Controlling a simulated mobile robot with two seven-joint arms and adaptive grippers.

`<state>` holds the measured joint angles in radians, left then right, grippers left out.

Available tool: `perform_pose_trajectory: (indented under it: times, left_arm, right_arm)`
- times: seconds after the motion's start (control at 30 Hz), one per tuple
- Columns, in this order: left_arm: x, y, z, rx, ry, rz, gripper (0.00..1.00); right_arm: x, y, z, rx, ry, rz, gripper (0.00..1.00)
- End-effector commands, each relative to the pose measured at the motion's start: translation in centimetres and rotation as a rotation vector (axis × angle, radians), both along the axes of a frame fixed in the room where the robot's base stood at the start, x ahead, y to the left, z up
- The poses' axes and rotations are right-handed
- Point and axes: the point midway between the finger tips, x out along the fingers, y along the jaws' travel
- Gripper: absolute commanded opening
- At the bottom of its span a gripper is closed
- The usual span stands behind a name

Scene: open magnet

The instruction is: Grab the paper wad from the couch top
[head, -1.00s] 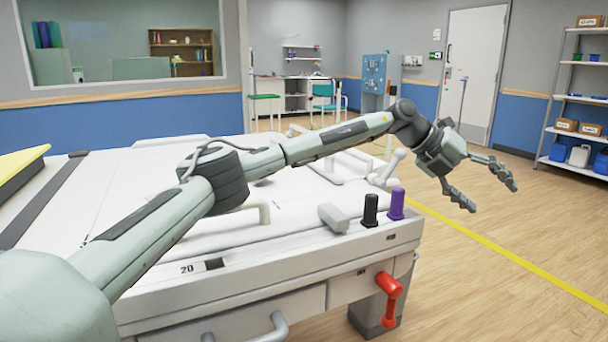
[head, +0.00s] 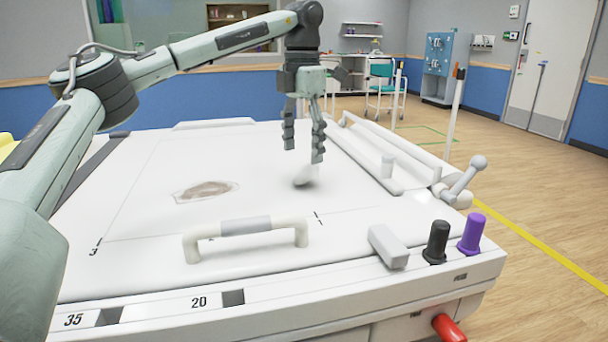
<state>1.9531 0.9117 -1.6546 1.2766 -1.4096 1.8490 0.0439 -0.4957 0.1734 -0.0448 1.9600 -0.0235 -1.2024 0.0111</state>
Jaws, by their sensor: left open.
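A small whitish crumpled lump, which looks like the paper wad (head: 304,178), lies on the white couch top (head: 140,215) in the head view. My left gripper (head: 304,156) points down just above it. Its two fingers are apart with nothing between them, and the right finger's tip is close over the wad. I cannot tell whether that tip touches it. My right gripper is not in view.
A flat clear packet with something brown (head: 206,191) lies left of the wad. A raised handle (head: 246,232) stands at the front. Black (head: 437,242) and purple (head: 471,233) knobs and a grey lever (head: 464,181) are at the right. A rail runs along the right edge.

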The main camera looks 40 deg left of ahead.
Motion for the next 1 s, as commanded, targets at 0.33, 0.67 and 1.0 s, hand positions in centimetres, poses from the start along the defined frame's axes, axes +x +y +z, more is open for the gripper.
perform_pose_trajectory:
  times: [0.33,0.67,1.0]
  left_arm:
    - [0.8,-0.4,-4.5,-0.002,0.000,0.000,0.70]
    - [0.8,-0.4,-4.9,-0.003,-0.002,0.001,0.62]
    - [0.8,-0.4,-4.8,-0.003,-0.002,0.001,0.32]
  right_arm:
    - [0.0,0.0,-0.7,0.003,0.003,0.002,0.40]
    - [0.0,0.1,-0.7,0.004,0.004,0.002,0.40]
    - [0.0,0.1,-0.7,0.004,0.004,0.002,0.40]
